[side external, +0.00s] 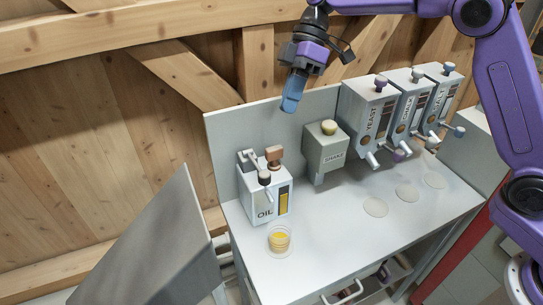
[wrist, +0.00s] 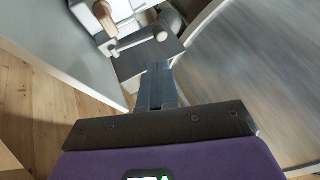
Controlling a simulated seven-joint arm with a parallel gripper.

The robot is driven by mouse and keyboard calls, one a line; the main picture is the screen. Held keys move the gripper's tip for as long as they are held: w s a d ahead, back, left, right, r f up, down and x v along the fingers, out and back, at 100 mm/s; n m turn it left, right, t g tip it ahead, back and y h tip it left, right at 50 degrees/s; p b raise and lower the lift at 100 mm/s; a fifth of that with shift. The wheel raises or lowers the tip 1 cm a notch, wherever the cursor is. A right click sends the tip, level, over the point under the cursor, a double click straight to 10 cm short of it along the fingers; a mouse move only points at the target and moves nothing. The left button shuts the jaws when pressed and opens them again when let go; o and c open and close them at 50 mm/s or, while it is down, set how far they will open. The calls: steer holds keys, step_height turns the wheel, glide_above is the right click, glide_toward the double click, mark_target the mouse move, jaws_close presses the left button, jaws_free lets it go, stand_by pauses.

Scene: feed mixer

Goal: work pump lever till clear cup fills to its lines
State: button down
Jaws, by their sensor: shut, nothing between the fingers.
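The white OIL dispenser (side external: 262,207) stands at the left of the bench with an amber sight window. A brown grip (side external: 273,154) on its top looks like the pump lever; a brown grip also shows in the wrist view (wrist: 105,18). The clear cup (side external: 280,240) stands on the bench in front of the dispenser with yellow liquid in it. Its lines are too small to compare with the level. My gripper (side external: 289,106) is shut and empty, in the air above the back panel, above and apart from the dispenser. Its fingers (wrist: 156,88) show together in the wrist view.
A grey SHAKE box (side external: 326,150) with a yellow knob hangs right of the oil. Several labelled dispensers, including YEAST (side external: 369,120), stand farther right. Flat discs (side external: 375,207) lie on the bench. A grey slanted panel (side external: 155,245) stands left of the bench.

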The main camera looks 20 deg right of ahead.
steer(key=x, duration=1.2)
steer(key=shift+a+f, duration=0.2)
steer(key=shift+s+f, duration=0.1)
steer(key=shift+s, duration=0.1)
steer(key=shift+s+f+n+t, duration=0.15)
steer(key=shift+f+t, duration=0.25)
steer(key=shift+f, duration=0.45)
steer(key=shift+s+f+n+t, duration=0.1)
steer(key=shift+s+f+t, duration=0.25)
steer(key=shift+f, duration=0.5)
steer(key=shift+s+f+n+t, duration=0.15)
steer(key=shift+f+t, duration=0.3)
steer(key=shift+f, duration=0.4)
steer(key=shift+s+f, duration=0.15)
steer(key=shift+f, duration=0.1)
steer(key=shift+r, duration=0.1)
steer(key=s+v, duration=0.3)
steer(key=v, duration=1.1)
steer(key=shift+r, duration=0.2)
